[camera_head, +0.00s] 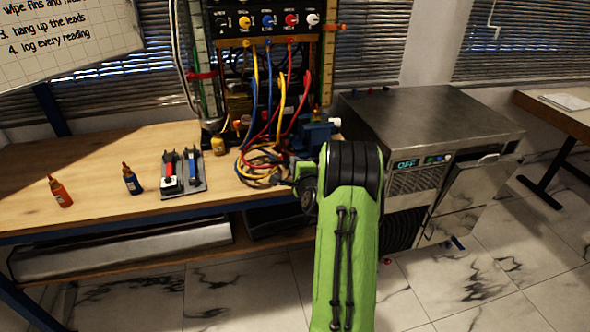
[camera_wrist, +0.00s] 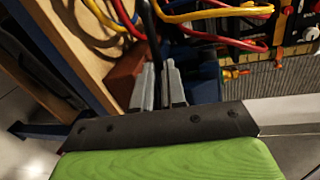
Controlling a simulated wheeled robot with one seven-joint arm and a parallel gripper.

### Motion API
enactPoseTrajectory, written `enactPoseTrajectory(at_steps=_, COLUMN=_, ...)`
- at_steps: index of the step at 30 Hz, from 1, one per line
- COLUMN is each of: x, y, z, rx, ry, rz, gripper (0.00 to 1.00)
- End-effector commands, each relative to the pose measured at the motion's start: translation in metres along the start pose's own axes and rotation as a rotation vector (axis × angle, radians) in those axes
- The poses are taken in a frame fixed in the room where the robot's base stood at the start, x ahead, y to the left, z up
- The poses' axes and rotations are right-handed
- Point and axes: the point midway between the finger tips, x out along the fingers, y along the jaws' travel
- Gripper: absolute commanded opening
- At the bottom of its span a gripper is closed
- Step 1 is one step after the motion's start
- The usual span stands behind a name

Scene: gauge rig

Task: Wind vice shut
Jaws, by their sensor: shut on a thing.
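The blue vice (camera_head: 312,136) stands at the right end of the wooden bench, below the panel; my green arm covers its lower front in the head view. In the wrist view, a blue body, likely the vice (camera_wrist: 207,82), is right of my fingers. My gripper (camera_wrist: 160,70) has its two grey fingers close together, with a dark bar (camera_wrist: 152,38) running up between them. It is shut on this bar, which looks like the vice handle. The vice jaws and the gap between them cannot be made out. My gripper's fingers are hidden in the head view.
Coloured leads (camera_head: 262,160) hang from the panel (camera_head: 268,20) and pile beside the vice. A tray (camera_head: 184,176) with red and blue tools and two small bottles stand left on the bench. A metal cabinet (camera_head: 430,120) stands close on the right.

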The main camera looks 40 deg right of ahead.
Motion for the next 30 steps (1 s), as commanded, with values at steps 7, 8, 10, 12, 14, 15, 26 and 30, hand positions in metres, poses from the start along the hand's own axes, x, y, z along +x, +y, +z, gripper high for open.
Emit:
enactPoseTrajectory(at_steps=7, x=-0.001, y=0.000, z=-0.002, rx=0.027, ry=-0.002, rz=0.007, gripper=0.27)
enactPoseTrajectory(at_steps=8, x=-0.001, y=0.000, z=-0.002, rx=0.026, ry=-0.002, rz=0.006, gripper=0.32)
enactPoseTrajectory(at_steps=10, x=-0.001, y=0.000, z=-0.001, rx=0.025, ry=-0.002, rz=0.005, gripper=0.37)
enactPoseTrajectory(at_steps=12, x=-0.001, y=-0.001, z=-0.001, rx=0.024, ry=-0.002, rz=0.004, gripper=0.37)
enactPoseTrajectory(at_steps=14, x=-0.001, y=-0.001, z=-0.001, rx=0.024, ry=-0.002, rz=0.003, gripper=0.37)
enactPoseTrajectory(at_steps=15, x=-0.001, y=-0.001, z=-0.001, rx=0.023, ry=-0.002, rz=0.003, gripper=0.37)
enactPoseTrajectory(at_steps=26, x=-0.060, y=0.000, z=-0.003, rx=0.027, ry=0.003, rz=0.002, gripper=0.37)
enactPoseTrajectory(at_steps=30, x=-0.100, y=0.002, z=-0.004, rx=0.027, ry=0.004, rz=0.002, gripper=0.37)
